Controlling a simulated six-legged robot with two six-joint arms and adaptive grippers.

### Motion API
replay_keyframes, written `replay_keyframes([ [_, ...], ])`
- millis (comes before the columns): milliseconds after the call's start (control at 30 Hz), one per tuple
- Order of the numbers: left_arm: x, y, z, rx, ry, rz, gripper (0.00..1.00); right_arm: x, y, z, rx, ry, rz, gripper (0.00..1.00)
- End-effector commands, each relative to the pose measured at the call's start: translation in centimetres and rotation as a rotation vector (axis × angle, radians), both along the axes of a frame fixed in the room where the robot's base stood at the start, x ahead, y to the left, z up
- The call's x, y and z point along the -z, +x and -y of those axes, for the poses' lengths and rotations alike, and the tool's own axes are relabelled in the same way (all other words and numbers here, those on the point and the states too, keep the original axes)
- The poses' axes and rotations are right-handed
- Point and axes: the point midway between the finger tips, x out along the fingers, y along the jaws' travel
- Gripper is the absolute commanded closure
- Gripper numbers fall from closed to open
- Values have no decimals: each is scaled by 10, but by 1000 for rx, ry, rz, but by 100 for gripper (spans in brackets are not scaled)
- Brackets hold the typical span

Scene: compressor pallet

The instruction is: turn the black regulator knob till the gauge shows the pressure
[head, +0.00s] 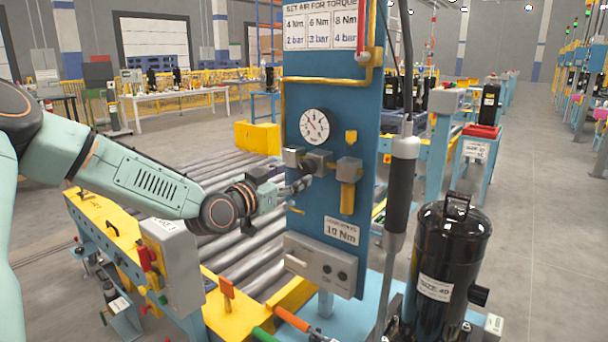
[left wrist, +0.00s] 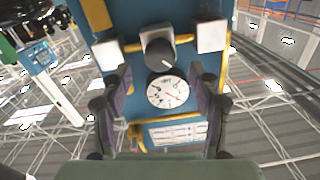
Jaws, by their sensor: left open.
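The black regulator knob (head: 316,162) sits on the blue panel (head: 339,80), below the round white pressure gauge (head: 315,126). In the left wrist view, the knob (left wrist: 158,52) has a pale mark on its face, and the gauge (left wrist: 168,91) appears below it. The gauge has a red needle; its reading is too small to tell. My left gripper (head: 297,186) is open in front of the panel, just below the knob in the head view. In the left wrist view its fingers (left wrist: 160,75) stand either side of the gauge, the knob just past their tips; contact is not visible. My right gripper is out of view.
A sign (head: 320,28) pairs torques with 2, 3 and 4 bar; a lower label (head: 341,231) reads 10 Nm. A hanging black tool (head: 400,185) and a black compressor (head: 446,262) stand right of the panel. A roller conveyor (head: 235,255) lies behind my left arm.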

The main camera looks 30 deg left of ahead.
Motion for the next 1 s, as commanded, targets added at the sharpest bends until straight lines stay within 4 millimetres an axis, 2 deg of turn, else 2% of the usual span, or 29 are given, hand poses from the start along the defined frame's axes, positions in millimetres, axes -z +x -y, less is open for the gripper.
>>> replay_keyframes([
  [500, 1, 48, 2, 3, 3, -1, 38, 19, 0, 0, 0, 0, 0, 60],
  [933, 0, 56, 3, 3, -3, 1, 38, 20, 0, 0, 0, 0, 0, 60],
  [1000, 0, 55, 3, 3, -2, 1, 43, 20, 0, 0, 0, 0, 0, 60],
])
